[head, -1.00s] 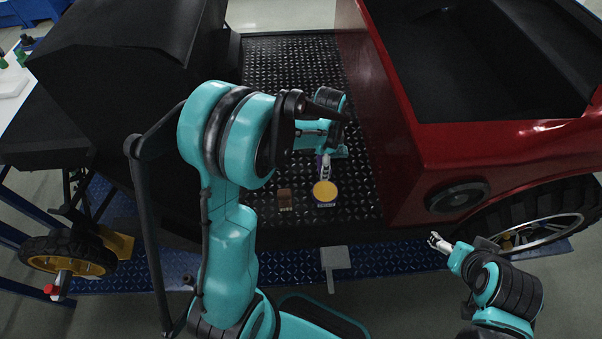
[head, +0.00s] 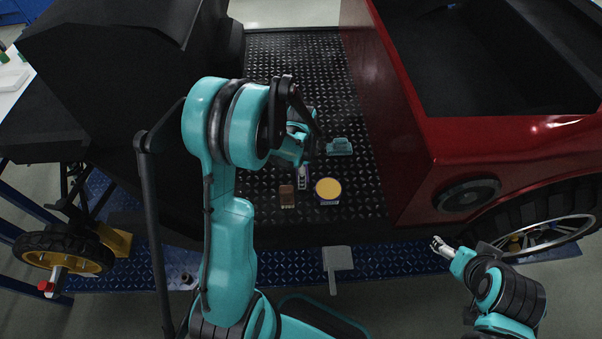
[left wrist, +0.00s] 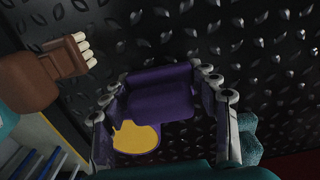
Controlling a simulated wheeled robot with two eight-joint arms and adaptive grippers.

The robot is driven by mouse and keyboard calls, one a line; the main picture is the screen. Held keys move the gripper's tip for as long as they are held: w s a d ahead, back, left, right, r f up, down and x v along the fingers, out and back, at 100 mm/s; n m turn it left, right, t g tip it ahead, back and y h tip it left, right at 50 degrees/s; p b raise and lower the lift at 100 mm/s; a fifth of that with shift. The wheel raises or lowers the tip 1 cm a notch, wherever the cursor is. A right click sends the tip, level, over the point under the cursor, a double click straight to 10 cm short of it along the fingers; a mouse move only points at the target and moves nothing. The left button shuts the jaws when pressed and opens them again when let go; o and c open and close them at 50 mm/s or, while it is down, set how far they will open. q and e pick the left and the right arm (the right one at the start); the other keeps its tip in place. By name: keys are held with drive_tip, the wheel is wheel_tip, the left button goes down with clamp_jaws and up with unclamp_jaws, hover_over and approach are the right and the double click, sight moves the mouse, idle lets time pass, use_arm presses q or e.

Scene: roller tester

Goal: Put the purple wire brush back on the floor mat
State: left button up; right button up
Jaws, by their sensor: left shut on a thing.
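My left gripper (head: 303,178) is shut on the purple wire brush (left wrist: 160,92). In the left wrist view, the purple block sits between the two fingers. In the head view only a little purple shows at the fingers, and my arm hides the rest. The floor mat (head: 262,95) is black with a raised tread pattern. The gripper is over its near part, between a brown brush and a yellow disc. I cannot tell whether the purple brush touches the mat. My right gripper (head: 438,244) is away at the right, near the wheel; its opening is too small to judge.
The brown brush (head: 287,197) with pale bristles is just left of the gripper, and the yellow disc (head: 328,188) is just right. A teal object (head: 339,147) lies farther right. The red body (head: 420,150) bounds the mat on the right. The mat's far part is clear.

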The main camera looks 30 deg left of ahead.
use_arm(q)
drive_tip(key=shift+f, duration=0.1)
drive_tip(key=shift+f, duration=0.15)
drive_tip(key=o, duration=1)
